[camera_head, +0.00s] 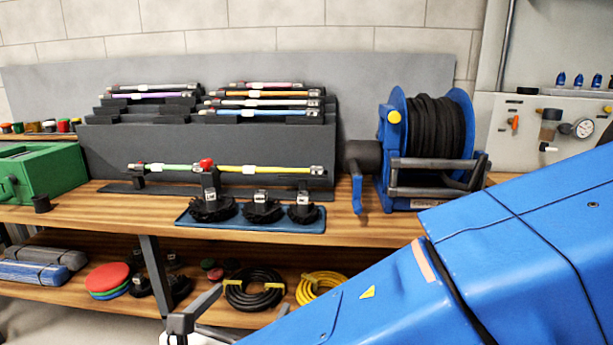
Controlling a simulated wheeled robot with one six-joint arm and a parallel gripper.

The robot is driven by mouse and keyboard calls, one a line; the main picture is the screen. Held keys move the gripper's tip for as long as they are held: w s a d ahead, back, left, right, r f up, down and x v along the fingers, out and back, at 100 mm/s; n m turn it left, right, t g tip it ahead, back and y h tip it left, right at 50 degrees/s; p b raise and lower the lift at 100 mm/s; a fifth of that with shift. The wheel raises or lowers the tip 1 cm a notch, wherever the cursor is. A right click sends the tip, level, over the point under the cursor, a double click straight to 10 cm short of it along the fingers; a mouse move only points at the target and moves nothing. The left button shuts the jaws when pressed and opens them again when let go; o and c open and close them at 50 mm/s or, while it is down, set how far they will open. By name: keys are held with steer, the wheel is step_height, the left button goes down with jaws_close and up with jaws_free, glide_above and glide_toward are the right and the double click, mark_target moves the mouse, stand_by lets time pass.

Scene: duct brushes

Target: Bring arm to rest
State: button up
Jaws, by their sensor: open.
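My blue-covered arm (400,300) reaches from the right side down to the bottom edge. My gripper (198,312) shows partly at the bottom, as grey and white parts in front of the lower shelf. It is open, with nothing seen in it; the bottom edge cuts it off. It is apart from the black brushes on the blue mat (246,224), which stand on the bench. A green-and-yellow rod (265,169) lies on low holders behind these brushes. More coloured rods (265,103) lie on the dark stepped rack (240,140).
The wooden bench (345,228) carries a green case (45,173) at left and a blue hose reel (400,145) with a crank at right. Black (253,290) and yellow (320,285) coils lie on the lower shelf. A gauge panel (545,125) stands at right.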

steer(key=w+d+f+m+g+h, duration=0.1)
steer(key=w+d+m+g, duration=0.2)
steer(key=d, duration=0.5)
steer(key=w+d+f+m+g+h, duration=0.1)
steer(key=d+f+m+g, duration=0.1)
steer(key=d+m, duration=0.35)
steer(key=w+d+f+m+g+h, duration=0.1)
steer(key=w+d+m+g, duration=0.15)
steer(key=d, duration=0.75)
steer(key=s+d+f+m+g+y, duration=0.1)
steer(key=s+d+m+y, duration=0.2)
steer(key=s+d+m, duration=0.3)
steer(key=s+d+f+m+g+y, duration=0.1)
steer(key=s+d+f+m+y, duration=0.1)
steer(key=s+d+m, duration=0.4)
steer(key=d+m+y, duration=0.1)
steer(key=d+m, duration=0.3)
steer(key=m, duration=0.5)
steer(key=shift+g, duration=0.35)
